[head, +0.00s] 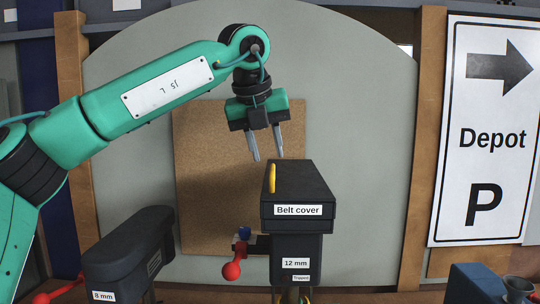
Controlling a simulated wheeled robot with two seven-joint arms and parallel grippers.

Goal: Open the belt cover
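The belt cover (312,192) is a black lid labelled "Belt cover" on top of a drill-press-like machine marked "12 mm" (296,263). The lid looks shut. A yellow handle (272,178) stands along its left edge. My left gripper (268,158) hangs from the green arm above and slightly left of the lid, fingers pointing down. Its two fingers are apart with nothing between them. It looks clear of the handle, though the depth between them is hard to judge. My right gripper is not in view.
A second black machine marked "8 mm" (128,248) stands at the lower left. A red-knobbed lever (232,270) sticks out left of the 12 mm machine. A cork board (210,180) is behind. A Depot parking sign (487,135) stands at the right. A blue object (474,284) is at the lower right.

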